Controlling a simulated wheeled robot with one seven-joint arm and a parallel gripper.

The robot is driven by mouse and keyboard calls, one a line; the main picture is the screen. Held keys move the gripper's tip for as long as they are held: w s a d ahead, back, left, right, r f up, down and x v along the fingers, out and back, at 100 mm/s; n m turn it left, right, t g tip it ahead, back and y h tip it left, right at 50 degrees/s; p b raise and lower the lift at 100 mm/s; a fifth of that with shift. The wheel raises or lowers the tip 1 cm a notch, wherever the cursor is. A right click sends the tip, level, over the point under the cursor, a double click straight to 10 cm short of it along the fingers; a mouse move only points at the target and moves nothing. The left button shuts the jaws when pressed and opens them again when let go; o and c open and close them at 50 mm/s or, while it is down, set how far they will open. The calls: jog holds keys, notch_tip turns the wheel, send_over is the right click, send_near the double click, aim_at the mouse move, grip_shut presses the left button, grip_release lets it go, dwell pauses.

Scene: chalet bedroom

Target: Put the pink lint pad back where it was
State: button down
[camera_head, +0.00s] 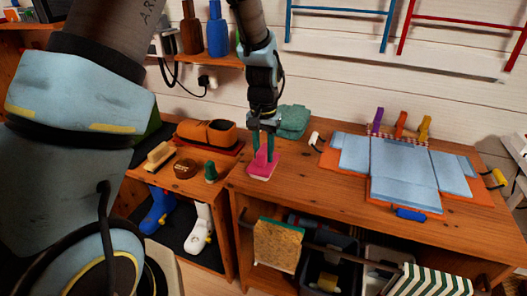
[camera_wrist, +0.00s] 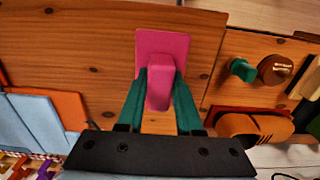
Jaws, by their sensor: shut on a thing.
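The pink lint pad (camera_head: 262,166) is at the left part of the wooden table top, near its left edge. It has a flat pink base with a raised pink grip, seen from above in the wrist view (camera_wrist: 163,52). My gripper (camera_head: 264,150) points down over it, with its green fingers on both sides of the raised grip. In the wrist view, my gripper (camera_wrist: 160,92) is shut on that grip. The base appears at or very near the table surface; I cannot tell whether it touches.
A folded light-blue garment (camera_head: 403,170) lies on an orange board (camera_head: 328,160) to the right. A teal folded cloth (camera_head: 293,121) sits behind my gripper. On the lower left surface are orange shoes (camera_head: 207,133), a brown tin (camera_head: 185,168), a green piece (camera_head: 211,172) and a brush (camera_head: 158,156).

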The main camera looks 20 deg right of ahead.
jog(key=c, duration=0.6)
grip_release()
jog(key=shift+f, duration=0.1)
jog(key=shift+o, duration=0.2)
notch_tip(320, 180, up, 12)
jog(key=b, duration=0.2)
jog(key=s+a+f+n, duration=0.1)
jog(key=s+a+n, duration=0.1)
jog(key=a, duration=1.3)
jog(key=s+a+f+n+t, duration=0.1)
jog(key=a+n, duration=0.4)
jog(key=a, duration=1)
jog(key=shift+s+f+t, duration=0.3)
jog(key=shift+s+f, duration=0.15)
jog(key=shift+f, duration=0.2)
